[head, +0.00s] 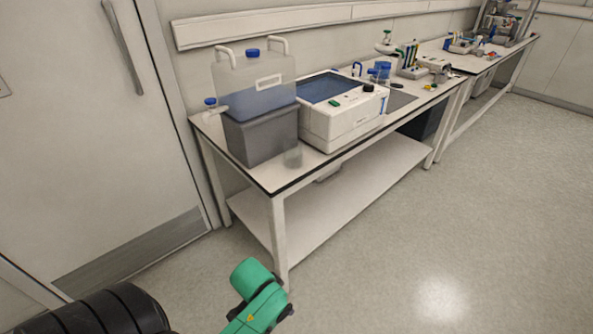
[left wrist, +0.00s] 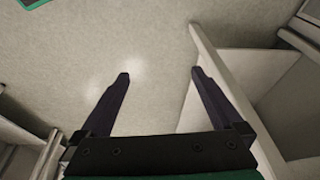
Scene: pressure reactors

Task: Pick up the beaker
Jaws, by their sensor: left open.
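A clear glass beaker (head: 292,154) stands on the near part of the white bench, at the front right corner of the grey box under the water container. It is faint and see-through in the head view, and I do not see it in the left wrist view. My left gripper (left wrist: 159,76) is open in the left wrist view, its two dark fingers apart with only floor between them. In the head view a green part of my arm shows low in front of the bench, well away from the beaker. My right gripper is not in view.
A water container (head: 255,85) with a blue cap and tap sits on the grey box (head: 258,138). A white bath unit (head: 340,125) stands right of the beaker. The bench (head: 270,180) has a lower shelf (head: 325,190). Open floor (head: 430,250) lies in front.

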